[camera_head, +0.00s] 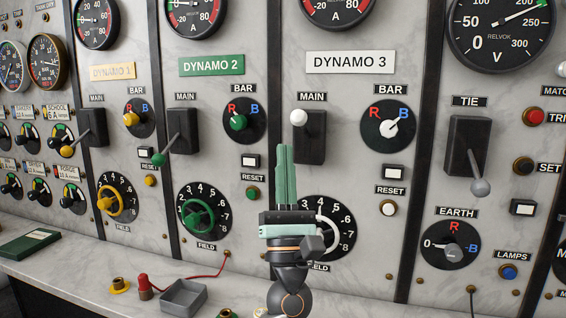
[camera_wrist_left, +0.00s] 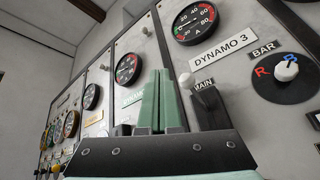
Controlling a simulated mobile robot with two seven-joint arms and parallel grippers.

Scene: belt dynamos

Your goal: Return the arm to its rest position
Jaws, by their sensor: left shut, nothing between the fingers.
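My left gripper (camera_head: 286,176) is raised in front of the Dynamo 3 panel, its green fingers pointing up and closed together with nothing between them. It hides part of the Dynamo 3 field dial (camera_head: 333,222). The Dynamo 3 main switch (camera_head: 310,135), with a white knob at its top, stands just right of and behind the fingertips. In the left wrist view the closed fingers (camera_wrist_left: 160,100) also show, beside the main switch (camera_wrist_left: 208,103). My right gripper is not in view.
The marble switchboard carries the Dynamo 3 bar selector (camera_head: 388,125), the tie lever (camera_head: 468,155) and the earth selector (camera_head: 450,244). On the ledge lie a grey tray (camera_head: 184,297), a red plug (camera_head: 144,286) with a red cord, and a green book (camera_head: 28,243).

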